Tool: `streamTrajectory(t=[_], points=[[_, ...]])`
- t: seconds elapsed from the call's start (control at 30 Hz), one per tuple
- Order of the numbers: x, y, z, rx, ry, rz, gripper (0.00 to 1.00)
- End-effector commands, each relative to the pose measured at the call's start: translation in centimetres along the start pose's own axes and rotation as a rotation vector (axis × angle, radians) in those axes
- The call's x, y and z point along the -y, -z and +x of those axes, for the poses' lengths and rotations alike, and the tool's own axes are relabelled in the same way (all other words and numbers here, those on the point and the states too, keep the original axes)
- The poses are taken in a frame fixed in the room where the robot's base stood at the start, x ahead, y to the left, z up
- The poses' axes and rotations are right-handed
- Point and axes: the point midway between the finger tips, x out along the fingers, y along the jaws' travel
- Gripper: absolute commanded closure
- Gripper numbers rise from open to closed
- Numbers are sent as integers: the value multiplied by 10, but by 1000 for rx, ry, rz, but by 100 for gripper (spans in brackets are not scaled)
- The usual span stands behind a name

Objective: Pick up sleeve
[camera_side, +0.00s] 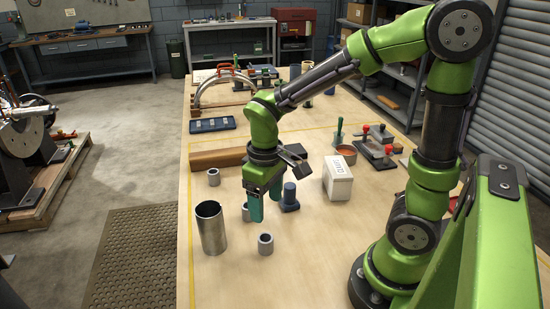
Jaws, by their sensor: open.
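A tall hollow metal cylinder (211,230) stands upright at the table's front left. Small grey hollow sleeves stand near it: one (214,177) behind, one (265,245) in front to the right, and one (246,213) partly hidden by my gripper's left finger. I cannot tell which of these the task means by sleeve. My gripper (267,206) points down with teal fingers apart and nothing seen between them. It is right of the tall cylinder and behind the front sleeve. Whether a finger touches the half-hidden sleeve is unclear.
A blue part (289,198) stands close right of my gripper. A brown block (218,158) and blue tray (212,125) lie behind. The front table is mostly clear.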

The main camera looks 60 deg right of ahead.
Motion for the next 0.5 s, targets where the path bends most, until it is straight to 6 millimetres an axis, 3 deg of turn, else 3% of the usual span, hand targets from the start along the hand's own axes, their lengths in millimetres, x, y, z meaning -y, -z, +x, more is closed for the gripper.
streamTrajectory(t=[0.23, 0.5], points=[[0, -1, 54, 5, 1, 1, 30], [0, 0, 78, -1, 1, 2, 30]])
